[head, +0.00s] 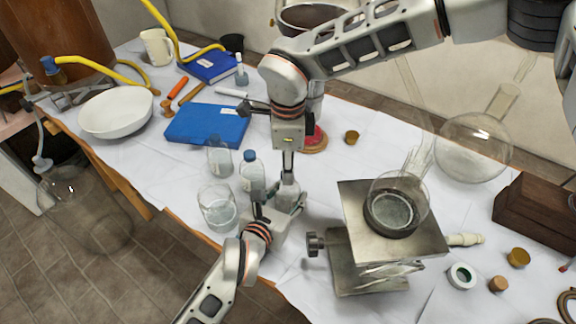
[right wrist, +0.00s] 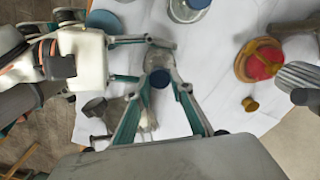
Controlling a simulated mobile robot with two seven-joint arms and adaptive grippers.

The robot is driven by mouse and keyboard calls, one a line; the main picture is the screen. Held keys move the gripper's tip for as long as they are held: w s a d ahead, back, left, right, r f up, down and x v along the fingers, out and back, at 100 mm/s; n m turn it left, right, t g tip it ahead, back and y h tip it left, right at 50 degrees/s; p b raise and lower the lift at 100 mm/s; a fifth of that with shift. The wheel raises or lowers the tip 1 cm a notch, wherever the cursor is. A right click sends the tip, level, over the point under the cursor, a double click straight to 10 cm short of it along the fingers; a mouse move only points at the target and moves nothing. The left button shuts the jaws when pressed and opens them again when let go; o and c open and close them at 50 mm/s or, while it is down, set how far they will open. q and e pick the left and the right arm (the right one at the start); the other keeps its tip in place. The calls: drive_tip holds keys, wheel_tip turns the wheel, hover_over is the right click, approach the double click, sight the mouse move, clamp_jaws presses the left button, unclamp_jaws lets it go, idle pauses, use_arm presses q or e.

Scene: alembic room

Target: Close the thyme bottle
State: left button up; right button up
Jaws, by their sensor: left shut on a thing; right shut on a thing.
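A small glass bottle (head: 288,192) stands upright between my two grippers; its label cannot be read. It also shows in the right wrist view (right wrist: 158,60). My left gripper (head: 280,215) comes in low from the side and is shut on the bottle's body. My right gripper (head: 288,178) points down from above and is shut on a blue cap (right wrist: 160,78), at the top of the bottle. The fingers hide much of the cap in the head view, and I cannot tell how tightly it sits on the neck.
A blue-capped bottle (head: 252,172), another bottle (head: 218,158) and a glass beaker (head: 218,208) stand close to the left of my grippers. A metal lab jack (head: 345,200) bearing a glass vessel stands at right. A blue book (head: 205,125) lies behind.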

drive_tip(key=shift+s+f, duration=0.1)
drive_tip(key=shift+f, duration=0.35)
drive_tip(key=o, duration=0.7)
drive_tip(key=shift+c, duration=0.2)
wheel_tip(320, 180, up, 4)
drive_tip(key=shift+f, duration=0.1)
drive_tip(key=shift+r, duration=0.4)
drive_tip(key=shift+c, duration=0.4)
